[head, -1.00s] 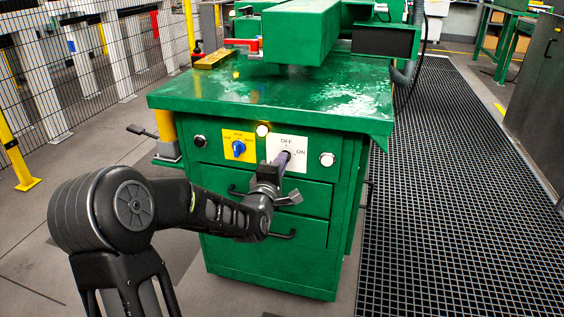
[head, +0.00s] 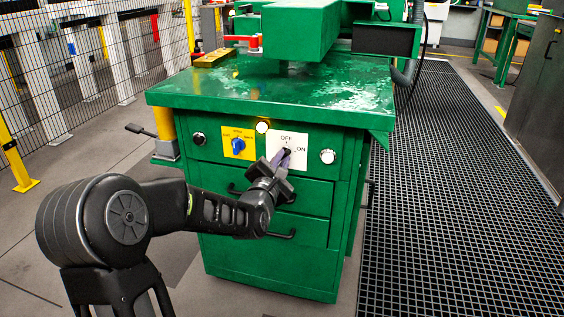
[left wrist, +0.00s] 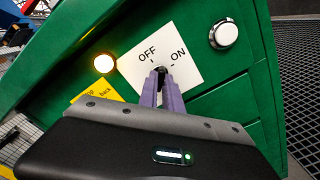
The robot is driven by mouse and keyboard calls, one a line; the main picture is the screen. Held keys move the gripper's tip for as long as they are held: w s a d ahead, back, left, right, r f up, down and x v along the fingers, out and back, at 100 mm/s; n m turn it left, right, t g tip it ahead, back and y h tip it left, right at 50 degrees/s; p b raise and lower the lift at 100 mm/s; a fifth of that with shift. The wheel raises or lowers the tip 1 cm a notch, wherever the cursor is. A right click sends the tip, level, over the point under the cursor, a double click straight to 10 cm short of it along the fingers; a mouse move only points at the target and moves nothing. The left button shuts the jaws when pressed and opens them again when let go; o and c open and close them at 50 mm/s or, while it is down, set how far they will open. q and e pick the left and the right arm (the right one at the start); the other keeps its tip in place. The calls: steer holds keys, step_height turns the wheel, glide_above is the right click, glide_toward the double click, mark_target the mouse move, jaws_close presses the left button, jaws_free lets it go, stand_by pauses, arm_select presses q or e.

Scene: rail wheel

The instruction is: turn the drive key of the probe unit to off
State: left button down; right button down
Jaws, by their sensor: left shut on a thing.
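The probe unit is a green cabinet (head: 265,268) with a white OFF/ON plate (head: 299,148) on its front. The plate also shows in the left wrist view (left wrist: 190,72), with OFF at its upper left and ON to the right. My left gripper (head: 284,159) reaches the plate from the front. Its purple fingers (left wrist: 162,88) are shut on the small dark drive key (left wrist: 161,70) at the plate's middle. The fingers hide most of the key, so I cannot tell exactly which mark it points to. My right gripper is not in view.
A yellow plate with a blue knob (head: 238,146) is left of the white plate. A lit lamp (head: 262,127) sits between them, and a white button (head: 328,156) is to the right. Drawer handles (head: 282,235) stick out below. Black floor grating (head: 450,180) lies right.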

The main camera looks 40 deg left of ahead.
arm_select(q)
steer(key=shift+f+n, duration=0.1)
steer(key=shift+n, duration=0.2)
steer(key=shift+n+b, duration=0.95)
steer(key=shift+n, duration=1.25)
steer(key=n+b, duration=0.2)
steer(key=n, duration=0.1)
steer(key=shift+f+n+b, duration=0.1)
steer(key=shift+n+b, duration=0.2)
steer(key=shift+n, duration=0.1)
steer(key=c, duration=2)
jaws_free()
steer(key=shift+n, duration=0.3)
steer(key=o, duration=0.7)
steer(key=shift+r, duration=0.2)
